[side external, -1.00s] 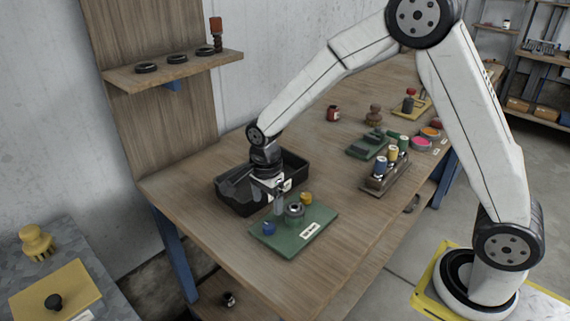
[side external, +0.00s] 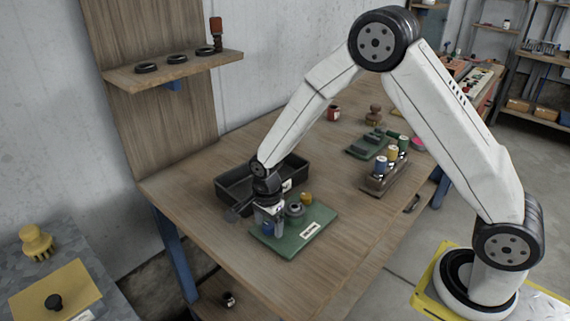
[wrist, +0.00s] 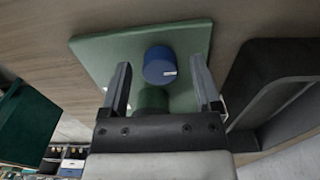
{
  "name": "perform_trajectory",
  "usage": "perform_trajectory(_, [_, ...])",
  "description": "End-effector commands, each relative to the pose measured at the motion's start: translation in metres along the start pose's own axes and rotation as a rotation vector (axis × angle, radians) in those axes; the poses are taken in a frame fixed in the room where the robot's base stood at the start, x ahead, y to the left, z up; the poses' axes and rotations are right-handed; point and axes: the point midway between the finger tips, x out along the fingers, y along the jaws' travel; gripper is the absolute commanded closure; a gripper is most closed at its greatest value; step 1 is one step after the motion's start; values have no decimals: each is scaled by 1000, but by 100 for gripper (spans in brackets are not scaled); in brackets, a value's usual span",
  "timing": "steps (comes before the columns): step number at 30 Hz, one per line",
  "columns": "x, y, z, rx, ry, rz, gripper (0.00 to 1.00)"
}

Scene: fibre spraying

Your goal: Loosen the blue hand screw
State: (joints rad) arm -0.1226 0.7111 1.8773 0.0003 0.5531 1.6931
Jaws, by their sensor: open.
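The blue hand screw (wrist: 160,64) is a short round knob with a white mark, standing on a green plate (wrist: 97,48). In the side view the blue screw (side external: 267,229) shows at the plate's left part, partly covered by my gripper. The green plate (side external: 290,246) lies on the wooden bench. My gripper (wrist: 160,72) is open, with one finger on each side of the blue screw and a gap to both in the wrist view. In the side view my gripper (side external: 269,230) is low over the screw. Whether the fingertips reach down around it I cannot tell.
On the plate, a grey-green round fitting (side external: 295,209) and a yellow knob (side external: 306,198) stand close to the right of my gripper. A black tray (side external: 233,192) lies just behind. A rack with several coloured spools (side external: 380,165) stands farther right. The bench front is clear.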

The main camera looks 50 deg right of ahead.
Motion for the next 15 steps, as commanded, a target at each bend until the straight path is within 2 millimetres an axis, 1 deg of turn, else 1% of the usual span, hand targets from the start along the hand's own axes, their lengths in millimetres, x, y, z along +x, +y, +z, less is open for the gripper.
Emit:
perform_trajectory(4, [0, 0, 0, 0, 0, 0, 19])
perform_trajectory(5, [0, 0, 0, 0, 0, 0, 22])
perform_trajectory(6, [0, 0, 0, 0, 0, 0, 35])
perform_trajectory(8, [0, 0, 0, 0, 0, 0, 54])
perform_trajectory(9, [0, 0, 0, 0, 0, 0, 66])
perform_trajectory(11, [0, 0, 0, 0, 0, 0, 86])
perform_trajectory(12, [0, 0, 0, 0, 0, 0, 98])
perform_trajectory(13, [0, 0, 0, 0, 0, 0, 100])
perform_trajectory(15, [0, 0, 0, 0, 0, -1, 100])
